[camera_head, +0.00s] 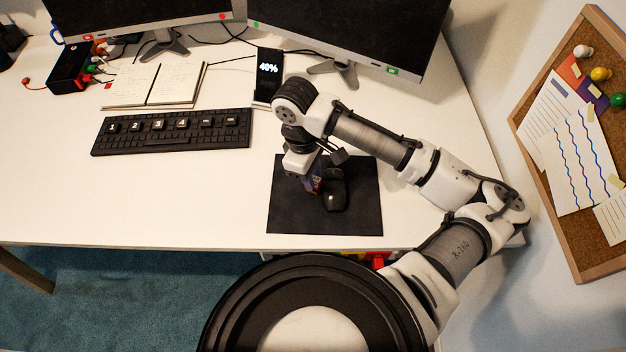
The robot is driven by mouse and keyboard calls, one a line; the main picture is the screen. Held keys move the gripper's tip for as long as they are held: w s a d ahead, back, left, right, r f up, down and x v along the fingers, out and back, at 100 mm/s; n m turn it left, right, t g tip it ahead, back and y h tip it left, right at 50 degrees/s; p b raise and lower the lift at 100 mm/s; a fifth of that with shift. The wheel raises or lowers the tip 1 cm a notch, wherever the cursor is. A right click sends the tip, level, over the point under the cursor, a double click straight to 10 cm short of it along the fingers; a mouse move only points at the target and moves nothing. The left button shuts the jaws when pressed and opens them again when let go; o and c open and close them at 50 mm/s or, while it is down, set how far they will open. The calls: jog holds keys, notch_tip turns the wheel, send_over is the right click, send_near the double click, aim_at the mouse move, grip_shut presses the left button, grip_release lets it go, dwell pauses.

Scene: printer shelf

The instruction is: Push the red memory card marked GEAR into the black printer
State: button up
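My gripper (311,186) points down over the dark mouse pad, just left of the black mouse (333,194). I cannot tell whether this patch is a held object or part of the gripper. The finger gap is too small and hidden to read. I cannot make out a red memory card marked GEAR. No printer is clearly recognisable. A black box (69,67) with coloured plugs stands at the desk's far left; I cannot tell what it is.
A black keyboard (171,131), an open notebook (155,84) and a phone reading 40% (268,75) lie on the white desk (180,200). Two monitors stand behind. Red and yellow things (372,258) show below the front edge. A corkboard (568,140) is at right. The desk's front left is clear.

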jog(key=shift+d+f, duration=0.1)
jog(key=shift+f, duration=0.7)
grip_shut()
jog(key=shift+r, duration=0.15)
notch_tip(320, 180, up, 18)
jog(key=b, duration=0.2)
dwell(0.3)
